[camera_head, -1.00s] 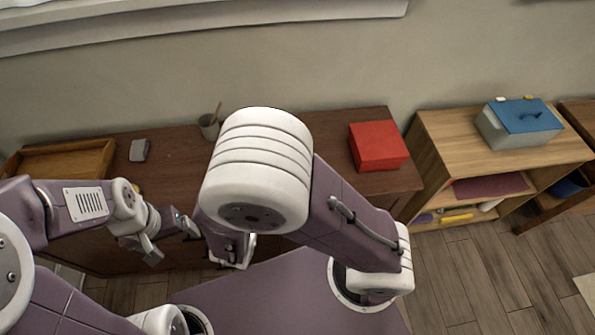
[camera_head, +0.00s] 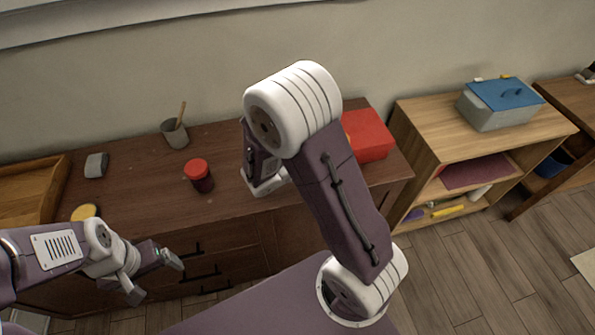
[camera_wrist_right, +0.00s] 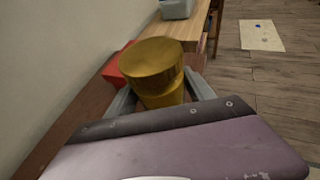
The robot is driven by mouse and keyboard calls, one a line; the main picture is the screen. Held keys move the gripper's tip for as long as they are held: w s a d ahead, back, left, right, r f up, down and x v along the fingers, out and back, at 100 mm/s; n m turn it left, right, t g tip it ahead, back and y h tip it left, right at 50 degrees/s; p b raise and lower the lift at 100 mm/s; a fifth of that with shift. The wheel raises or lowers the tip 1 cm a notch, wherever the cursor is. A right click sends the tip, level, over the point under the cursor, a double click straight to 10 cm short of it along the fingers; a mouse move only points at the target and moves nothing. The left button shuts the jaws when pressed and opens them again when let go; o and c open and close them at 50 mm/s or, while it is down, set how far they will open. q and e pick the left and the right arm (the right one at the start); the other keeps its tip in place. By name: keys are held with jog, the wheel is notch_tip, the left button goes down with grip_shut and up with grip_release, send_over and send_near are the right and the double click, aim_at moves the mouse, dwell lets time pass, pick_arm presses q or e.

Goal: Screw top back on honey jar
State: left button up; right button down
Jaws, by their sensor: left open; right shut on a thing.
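My right gripper (camera_wrist_right: 160,99) is shut on a golden-brown round piece (camera_wrist_right: 152,62), with a wide upper part and a narrower lower part. I cannot tell whether it is the honey jar or its top. In the head view my right gripper (camera_head: 266,185) is partly hidden by my arm, and the held piece does not show there. A yellow round thing (camera_head: 84,211) is at the left of the dark cabinet, partly hidden by my left arm; I cannot tell whether it is a jar or a lid. My left gripper (camera_head: 152,272) is open and empty, in front of the cabinet.
On the dark cabinet (camera_head: 130,175) stand a red-lidded jar (camera_head: 198,176), a grey cup with a stick (camera_head: 175,134), a grey block (camera_head: 96,165), a wooden tray (camera_head: 30,190) and a red box (camera_head: 367,136). A light shelf (camera_head: 430,120) bears a blue-lidded box (camera_head: 500,103).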

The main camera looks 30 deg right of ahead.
jog(key=w+a+f, duration=0.2)
jog(key=w, duration=0.1)
jog(key=w+a+f, duration=0.1)
jog(key=w+f, duration=0.1)
jog(key=w, duration=0.2)
jog(key=w+a+f, duration=0.2)
jog(key=w+f, duration=0.1)
jog(key=shift+w+a, duration=0.2)
jog(key=shift+a, duration=0.1)
jog(key=shift+b, duration=0.3)
notch_tip(320, 180, down, 4)
